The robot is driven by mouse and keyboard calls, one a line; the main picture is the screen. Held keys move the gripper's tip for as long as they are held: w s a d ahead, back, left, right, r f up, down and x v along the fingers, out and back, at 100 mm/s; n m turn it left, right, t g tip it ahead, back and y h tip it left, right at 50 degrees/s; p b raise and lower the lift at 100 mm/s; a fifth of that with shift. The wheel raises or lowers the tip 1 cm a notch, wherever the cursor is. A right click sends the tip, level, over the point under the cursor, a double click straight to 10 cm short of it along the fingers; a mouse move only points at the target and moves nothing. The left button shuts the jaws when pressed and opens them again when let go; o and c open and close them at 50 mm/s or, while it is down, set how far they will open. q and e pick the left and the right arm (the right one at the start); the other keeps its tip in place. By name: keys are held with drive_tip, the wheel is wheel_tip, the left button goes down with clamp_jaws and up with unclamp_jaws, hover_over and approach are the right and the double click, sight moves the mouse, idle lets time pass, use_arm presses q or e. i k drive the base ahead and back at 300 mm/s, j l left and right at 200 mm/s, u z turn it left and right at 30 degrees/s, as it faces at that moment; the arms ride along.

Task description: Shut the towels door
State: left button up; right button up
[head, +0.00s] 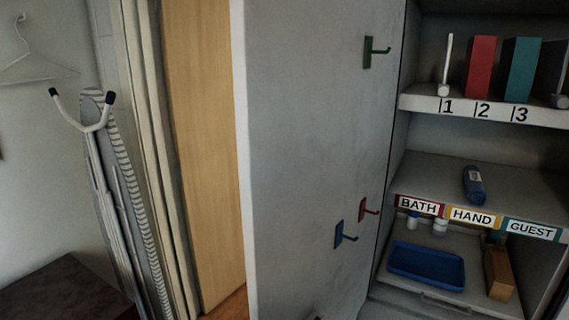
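A tall grey door panel (300,150) stands open beside the cabinet, its inner face toward me. Its pale free edge (241,160) is on the left, and its right side meets the cabinet. The panel carries a green hook (370,52), a red hook (366,210) and a blue hook (341,236). No towels label shows on it. The open cabinet has a shelf with BATH (418,205), HAND (472,216) and GUEST (531,229) labels; a rolled blue item (474,184) lies on this shelf. Neither of my grippers is in view.
The upper shelf holds a red block (481,66) and a teal block (523,69) above numbers. Below are a blue tray (427,265) and a brown box (498,273). A wooden panel (203,150) is behind the door. An ironing board (128,200) leans at left.

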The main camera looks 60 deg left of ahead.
sight(315, 82)
drive_tip(key=k+j+u, duration=0.1)
drive_tip(key=j, duration=0.25)
drive_tip(key=k+j+u, duration=0.1)
drive_tip(key=j, duration=0.3)
drive_tip(key=k+j+u, duration=0.1)
drive_tip(key=j, duration=0.25)
drive_tip(key=k+j, duration=0.15)
drive_tip(key=j, duration=0.25)
drive_tip(key=i+j+z, duration=0.2)
drive_tip(key=j, duration=0.15)
drive_tip(key=i+j+z, duration=0.25)
drive_tip(key=j, duration=0.15)
drive_tip(key=k+l, duration=0.05)
